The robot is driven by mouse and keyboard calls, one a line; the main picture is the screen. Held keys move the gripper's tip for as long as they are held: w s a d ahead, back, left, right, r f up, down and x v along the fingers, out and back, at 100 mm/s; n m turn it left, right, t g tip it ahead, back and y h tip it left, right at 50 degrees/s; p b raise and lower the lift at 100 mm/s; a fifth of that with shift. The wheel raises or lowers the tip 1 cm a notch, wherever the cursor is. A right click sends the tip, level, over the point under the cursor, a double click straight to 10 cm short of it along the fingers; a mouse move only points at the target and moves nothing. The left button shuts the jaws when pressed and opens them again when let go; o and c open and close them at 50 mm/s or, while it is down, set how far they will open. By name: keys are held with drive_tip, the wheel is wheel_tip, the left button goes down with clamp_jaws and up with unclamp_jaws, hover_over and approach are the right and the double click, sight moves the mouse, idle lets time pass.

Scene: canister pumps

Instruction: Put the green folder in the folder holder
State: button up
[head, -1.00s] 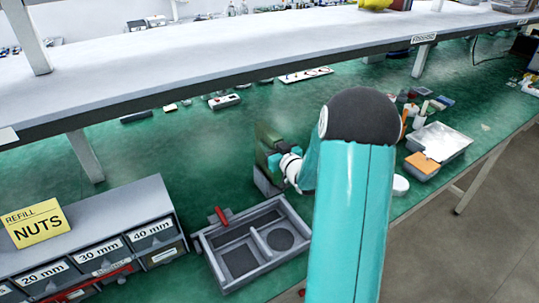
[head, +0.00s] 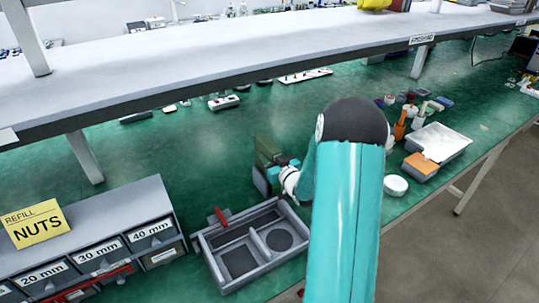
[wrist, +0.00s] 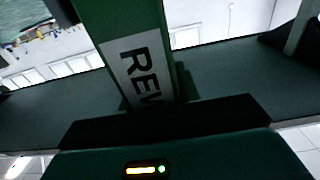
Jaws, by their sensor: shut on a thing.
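The green folder (head: 264,148) stands roughly upright in the middle of the head view. My gripper (head: 279,165) is shut on it from the right. In the wrist view the green folder (wrist: 115,25) fills the upper middle, with a white label reading "REV" and more letters cut off. A grey folder holder (head: 261,181) shows just below the folder in the head view. The folder's lower part overlaps the holder; I cannot tell how deep it sits inside or whether it touches the bottom. My arm hides what lies to the right.
A grey divided tray (head: 215,262) lies in front of the holder, with a red handle (head: 221,216) by it. A drawer cabinet (head: 130,215) stands at left. A shelf (head: 200,65) spans the back. At right are a white dish (head: 395,186) and a metal tray (head: 455,142).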

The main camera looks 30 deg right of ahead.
drive_tip(key=o, duration=1.1)
drive_tip(key=shift+r, duration=0.15)
drive_tip(key=shift+r, duration=0.35)
drive_tip(key=shift+s+r, duration=0.15)
drive_tip(key=shift+s, duration=0.15)
drive_tip(key=s, duration=1.1)
drive_tip(key=w+a+r+g+h, duration=0.1)
drive_tip(key=a+r+g+h, duration=0.1)
drive_tip(key=a+r+g, duration=0.6)
drive_tip(key=s+a+r+g+y, duration=0.1)
drive_tip(key=s+a+r+g, duration=0.1)
drive_tip(key=s+a, duration=0.7)
drive_tip(key=s+a+r+g+y, duration=0.2)
drive_tip(key=s+a+r, duration=0.3)
drive_tip(key=s+a, duration=0.5)
drive_tip(key=shift+s+a+r+n, duration=0.15)
drive_tip(key=shift+s+a+n, duration=0.15)
drive_tip(key=shift+a, duration=0.65)
